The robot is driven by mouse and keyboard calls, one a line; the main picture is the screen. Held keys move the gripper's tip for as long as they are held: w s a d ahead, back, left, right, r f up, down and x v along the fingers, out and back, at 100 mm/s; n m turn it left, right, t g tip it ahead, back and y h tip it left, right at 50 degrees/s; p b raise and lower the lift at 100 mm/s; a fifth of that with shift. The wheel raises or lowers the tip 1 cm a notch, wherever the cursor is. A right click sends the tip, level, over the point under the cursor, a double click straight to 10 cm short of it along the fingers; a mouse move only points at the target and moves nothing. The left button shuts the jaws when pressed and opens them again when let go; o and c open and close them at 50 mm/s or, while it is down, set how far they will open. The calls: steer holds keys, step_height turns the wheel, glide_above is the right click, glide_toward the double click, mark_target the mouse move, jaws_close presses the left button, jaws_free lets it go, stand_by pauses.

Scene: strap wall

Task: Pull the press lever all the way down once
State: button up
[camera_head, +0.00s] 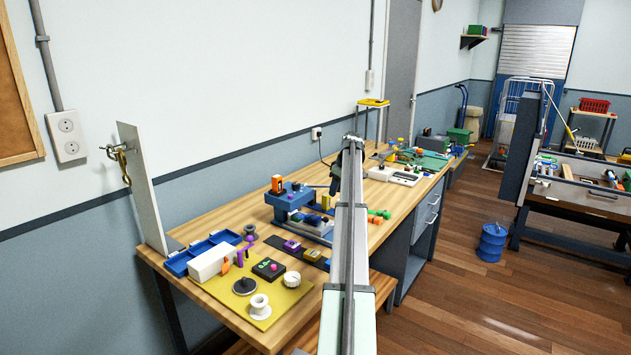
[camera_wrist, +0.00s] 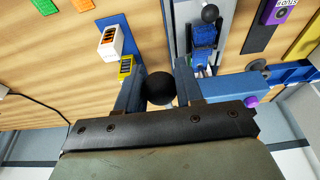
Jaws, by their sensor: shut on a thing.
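The blue press (camera_head: 288,203) stands on the wooden bench in the head view. A thin dark lever (camera_head: 314,186) reaches from its upper part to the right, roughly level. My gripper (camera_head: 337,172) is at the lever's outer end, partly behind my own arm. In the wrist view my gripper (camera_wrist: 160,84) has its two blue fingers on either side of a black ball knob (camera_wrist: 160,90), shut on it. The lever's rod is not clear in the wrist view.
A yellow board (camera_head: 290,303) with knobs and a blue tray (camera_head: 200,253) lie at the near end of the bench. Green dumbbell-shaped pieces (camera_head: 379,214) lie right of my arm. A white box (camera_head: 395,175) and a green mat (camera_head: 425,160) lie farther back.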

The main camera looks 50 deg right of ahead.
steer(key=shift+w+r, duration=0.3)
steer(key=shift+r, duration=0.65)
steer(key=shift+w+r, duration=0.25)
steer(key=shift+r, duration=0.65)
steer(key=o, duration=0.7)
steer(key=shift+r, duration=0.1)
steer(key=shift+v, duration=3.35)
